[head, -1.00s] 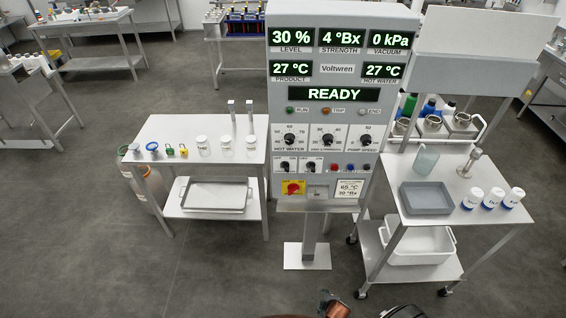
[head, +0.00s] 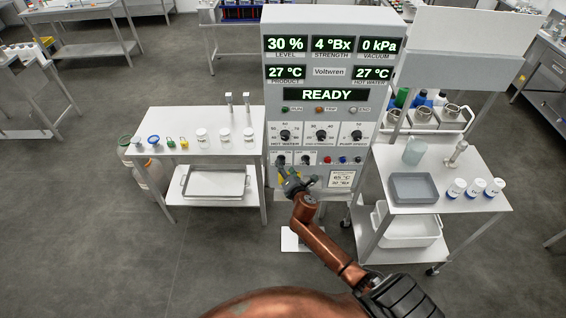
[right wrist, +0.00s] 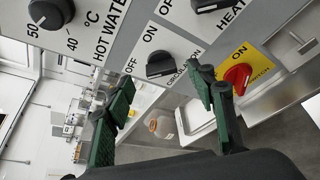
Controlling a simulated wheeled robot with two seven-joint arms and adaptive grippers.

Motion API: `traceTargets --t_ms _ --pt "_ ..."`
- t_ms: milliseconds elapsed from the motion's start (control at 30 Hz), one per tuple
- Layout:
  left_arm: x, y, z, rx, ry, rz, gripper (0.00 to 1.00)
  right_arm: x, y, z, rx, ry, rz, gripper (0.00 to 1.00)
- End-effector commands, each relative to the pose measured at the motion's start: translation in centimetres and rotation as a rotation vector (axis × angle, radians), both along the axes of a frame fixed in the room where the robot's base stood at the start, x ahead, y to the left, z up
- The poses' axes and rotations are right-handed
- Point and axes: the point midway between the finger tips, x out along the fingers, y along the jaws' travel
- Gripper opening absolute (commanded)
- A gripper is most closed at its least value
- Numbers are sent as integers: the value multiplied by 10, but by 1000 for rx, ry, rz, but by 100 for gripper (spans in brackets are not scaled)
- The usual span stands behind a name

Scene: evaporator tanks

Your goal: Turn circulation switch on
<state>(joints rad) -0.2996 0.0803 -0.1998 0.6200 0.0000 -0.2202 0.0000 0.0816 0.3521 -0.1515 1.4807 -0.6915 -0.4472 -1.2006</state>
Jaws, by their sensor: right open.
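The circulation switch (right wrist: 160,64) is a black knob on a white plate with OFF and ON labels, in the right wrist view. It also shows small on the lower left of the control panel in the head view (head: 280,160). Its bar seems to lie toward OFF, but I cannot be sure. My right gripper (right wrist: 163,80) is open, its green-padded fingers on either side of the knob in the picture and apparently short of it. In the head view the right gripper (head: 291,182) is in front of the panel's lower left. My left gripper is not in view.
The heat switch (right wrist: 208,4) is close beside it. A red knob (right wrist: 237,77) on a yellow plate is near the right finger. The hot water dial (right wrist: 50,12) is at upper left. Tables with jars (head: 201,136) and a grey tray (head: 413,187) flank the panel.

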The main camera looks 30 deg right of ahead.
Motion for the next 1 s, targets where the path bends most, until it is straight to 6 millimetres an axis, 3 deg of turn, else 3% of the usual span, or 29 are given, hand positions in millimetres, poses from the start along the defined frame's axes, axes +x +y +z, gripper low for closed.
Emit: traceTargets --t_ms 300,667,1000 --pt "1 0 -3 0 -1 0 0 38 -11 -12 3 0 -1 51" --pt "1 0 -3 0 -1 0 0 43 -12 -13 3 0 0 51" --pt "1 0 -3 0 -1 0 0 43 -12 -13 3 1 -1 29"
